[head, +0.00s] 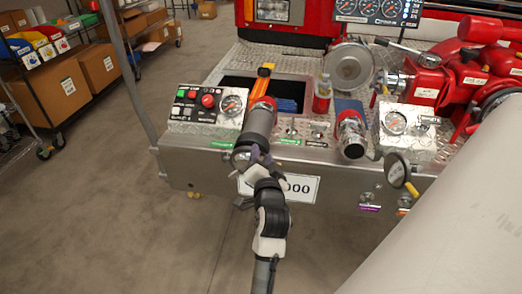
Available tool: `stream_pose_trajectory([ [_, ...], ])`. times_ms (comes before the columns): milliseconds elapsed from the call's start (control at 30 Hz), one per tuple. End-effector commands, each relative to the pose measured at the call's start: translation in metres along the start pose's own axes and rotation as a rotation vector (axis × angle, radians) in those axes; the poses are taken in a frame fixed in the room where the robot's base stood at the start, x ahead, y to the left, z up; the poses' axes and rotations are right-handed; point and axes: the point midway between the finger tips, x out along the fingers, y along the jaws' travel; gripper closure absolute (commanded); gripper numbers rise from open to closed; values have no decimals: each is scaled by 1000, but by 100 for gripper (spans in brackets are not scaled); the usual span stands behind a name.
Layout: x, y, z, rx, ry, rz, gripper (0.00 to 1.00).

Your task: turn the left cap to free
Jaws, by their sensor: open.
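The left pipe (261,118) is a dark grey cylinder with a red collar, lying along the bumper deck and pointing toward me. Its round grey cap (240,157) is at the near end, over the bumper's front edge. My gripper (254,162) is at this cap, its dark fingers open around or just in front of it. My wrist hides part of the cap and the plate below, so I cannot tell whether the fingers touch it.
A shorter pipe with a red collar (351,133) stands to the right, with a red bottle (322,94) nearby. A switch panel with gauge (207,103) is left of the left pipe. A hanging round disc (397,168) is at right.

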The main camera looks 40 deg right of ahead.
Motion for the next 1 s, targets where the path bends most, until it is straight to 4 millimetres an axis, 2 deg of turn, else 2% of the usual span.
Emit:
stream_pose_trajectory([
  [333, -1, 0, 0, 0, 0, 0, 60],
  [667, -1, 0, 0, 0, -1, 0, 100],
  [1000, 0, 0, -1, -7, -2, 1, 100],
])
